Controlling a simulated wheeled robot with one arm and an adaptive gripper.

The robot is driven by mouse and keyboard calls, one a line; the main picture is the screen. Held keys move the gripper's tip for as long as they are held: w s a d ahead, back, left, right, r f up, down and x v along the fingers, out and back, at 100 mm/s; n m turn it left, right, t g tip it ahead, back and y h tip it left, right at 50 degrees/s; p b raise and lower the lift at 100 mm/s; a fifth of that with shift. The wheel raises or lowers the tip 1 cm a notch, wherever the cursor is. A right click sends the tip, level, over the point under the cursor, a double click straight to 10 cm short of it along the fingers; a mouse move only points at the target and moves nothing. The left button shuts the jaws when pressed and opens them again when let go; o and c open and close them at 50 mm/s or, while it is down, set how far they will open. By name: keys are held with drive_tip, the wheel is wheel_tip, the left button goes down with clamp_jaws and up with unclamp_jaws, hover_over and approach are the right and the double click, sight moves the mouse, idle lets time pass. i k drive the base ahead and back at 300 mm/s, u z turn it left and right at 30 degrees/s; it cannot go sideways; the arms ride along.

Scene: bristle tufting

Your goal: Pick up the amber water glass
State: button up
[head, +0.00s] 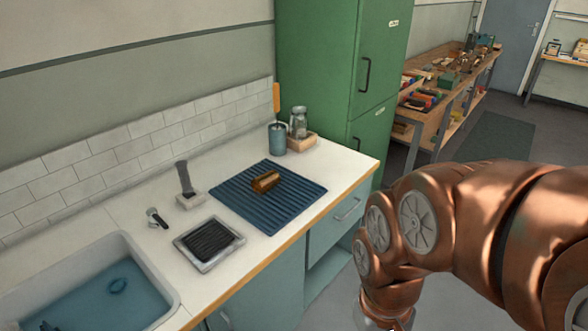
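The amber water glass (265,181) lies on its side on a dark blue ribbed mat (300,201) on the white counter. It is brown and see-through, and nothing touches it but the mat. My copper-coloured arm fills the lower right, in front of the counter and well apart from the glass. My gripper is below the bottom edge of the picture, so its fingers are hidden.
A blue-grey cup (277,139) with an orange-handled tool and a glass jar (298,122) on a wooden block stand behind the mat. A dark upright brush (184,180), a framed black pad (209,244) and a sink (150,275) are to the left. A green cabinet (325,75) rises behind.

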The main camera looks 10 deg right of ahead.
sight(266, 181)
drive_tip(key=u, duration=0.2)
drive_tip(key=i, duration=1.1)
drive_tip(key=u, duration=0.75)
